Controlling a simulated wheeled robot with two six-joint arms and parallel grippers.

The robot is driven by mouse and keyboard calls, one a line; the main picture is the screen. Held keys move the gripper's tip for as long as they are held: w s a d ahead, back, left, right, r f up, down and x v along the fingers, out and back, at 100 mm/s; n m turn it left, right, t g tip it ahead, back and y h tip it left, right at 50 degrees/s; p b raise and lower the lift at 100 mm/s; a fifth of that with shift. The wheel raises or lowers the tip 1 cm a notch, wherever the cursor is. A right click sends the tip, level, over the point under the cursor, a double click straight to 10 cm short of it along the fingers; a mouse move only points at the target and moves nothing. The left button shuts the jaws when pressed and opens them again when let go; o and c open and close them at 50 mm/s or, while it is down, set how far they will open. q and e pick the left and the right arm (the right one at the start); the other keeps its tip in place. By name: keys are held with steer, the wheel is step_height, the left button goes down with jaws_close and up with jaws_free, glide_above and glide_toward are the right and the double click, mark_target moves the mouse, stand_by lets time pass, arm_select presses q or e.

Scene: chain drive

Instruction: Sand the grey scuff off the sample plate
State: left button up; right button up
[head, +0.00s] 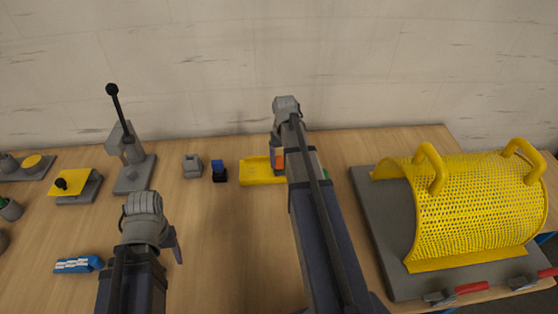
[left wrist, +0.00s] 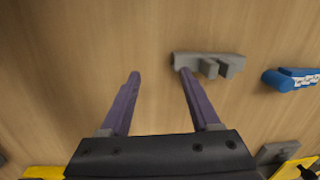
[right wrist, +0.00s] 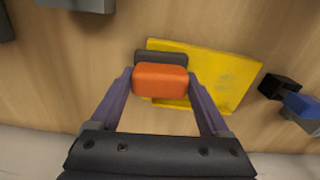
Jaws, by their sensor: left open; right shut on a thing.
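The yellow sample plate (head: 257,172) lies on the table near the wall, and it also shows in the right wrist view (right wrist: 225,78). I cannot make out a clear grey scuff; the block and arm hide part of the plate. My right gripper (right wrist: 159,84) is shut on an orange sanding block (right wrist: 160,78) with a dark layer, held over the plate. I cannot tell whether the block touches it. The block shows as a sliver in the head view (head: 279,159). My left gripper (left wrist: 159,74) is open and empty above the table, left of the plate.
A grey notched piece (left wrist: 208,64) lies by my left gripper's right fingertip. A blue object (head: 78,265) lies farther left. Small grey (head: 192,166) and blue-black (head: 218,171) blocks stand left of the plate. A lever press (head: 130,160) stands behind; a yellow mesh guard (head: 475,205) stands right.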

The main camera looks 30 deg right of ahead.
arm_select(q)
steer(key=shift+r, duration=0.1)
arm_select(e)
steer(key=shift+d, duration=0.15)
arm_select(q)
steer(key=shift+d, duration=0.1)
arm_select(e)
steer(key=shift+w+a+f, duration=0.1)
steer(key=shift+w+a, duration=0.2)
steer(key=shift+a, duration=0.3)
steer(key=shift+w+a, duration=0.25)
steer(key=shift+a, duration=0.35)
steer(key=shift+w+a, duration=0.1)
steer(key=shift+a, duration=0.2)
steer(key=shift+c, duration=0.7)
steer(key=shift+w+a, duration=0.5)
steer(key=shift+a, duration=0.35)
steer(key=shift+w+a, duration=0.45)
steer(key=shift+a, duration=0.4)
arm_select(q)
steer(key=shift+f, duration=0.2)
arm_select(e)
steer(key=shift+w+a, duration=0.35)
steer(key=shift+a, duration=0.45)
steer(key=shift+w+a, duration=0.3)
steer(key=shift+a, duration=0.45)
